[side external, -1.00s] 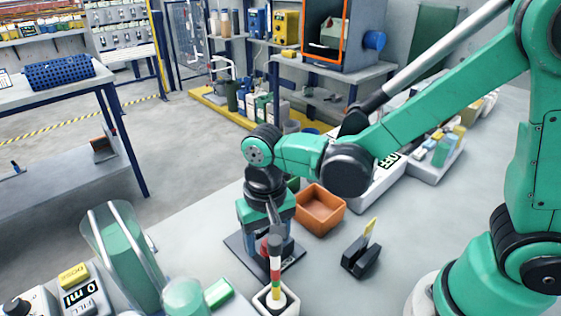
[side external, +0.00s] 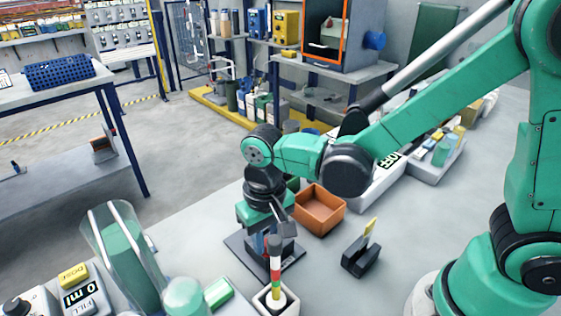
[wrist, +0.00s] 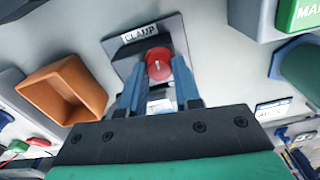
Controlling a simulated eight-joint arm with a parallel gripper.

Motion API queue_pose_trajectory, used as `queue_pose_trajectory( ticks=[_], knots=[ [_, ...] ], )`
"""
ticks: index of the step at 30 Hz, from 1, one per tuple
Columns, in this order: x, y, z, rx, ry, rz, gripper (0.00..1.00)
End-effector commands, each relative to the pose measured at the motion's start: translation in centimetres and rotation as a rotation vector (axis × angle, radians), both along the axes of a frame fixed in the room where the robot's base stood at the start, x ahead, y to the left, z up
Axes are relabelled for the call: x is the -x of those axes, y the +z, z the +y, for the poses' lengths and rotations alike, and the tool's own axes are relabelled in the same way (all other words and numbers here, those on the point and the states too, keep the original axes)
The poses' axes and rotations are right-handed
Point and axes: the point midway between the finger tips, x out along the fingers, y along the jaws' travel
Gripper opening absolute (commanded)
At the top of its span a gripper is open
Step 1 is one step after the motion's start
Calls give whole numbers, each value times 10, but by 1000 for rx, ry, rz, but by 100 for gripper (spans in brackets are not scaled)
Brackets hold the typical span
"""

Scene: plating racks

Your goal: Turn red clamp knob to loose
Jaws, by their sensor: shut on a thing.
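The red clamp knob (wrist: 158,66) is round and sits on a dark base plate (wrist: 112,46) with a white "CLAMP" label (wrist: 139,33) in the wrist view. My gripper (wrist: 157,74) has its two blue-grey fingers on either side of the knob, shut on it. In the side external view my gripper (side external: 268,242) points down over the dark base plate (side external: 236,247). There, the gripper and a banded stick in front mostly hide the knob. No marking of the knob's turn can be read.
A stick with coloured bands (side external: 275,268) stands in a pale holder just in front of my gripper. An orange bin (side external: 320,210) is close behind and right. A black holder with a yellow piece (side external: 361,261) stands to the right. Clear bench lies beyond it.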

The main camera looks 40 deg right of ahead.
Motion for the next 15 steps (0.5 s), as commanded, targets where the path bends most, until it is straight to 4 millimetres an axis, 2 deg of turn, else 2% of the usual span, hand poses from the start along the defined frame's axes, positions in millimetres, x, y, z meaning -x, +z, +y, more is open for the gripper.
queue_pose_trajectory(
  ticks=[15],
  knots=[
    [0, 0, 0, 1, 317, 0, 0]
  ],
)
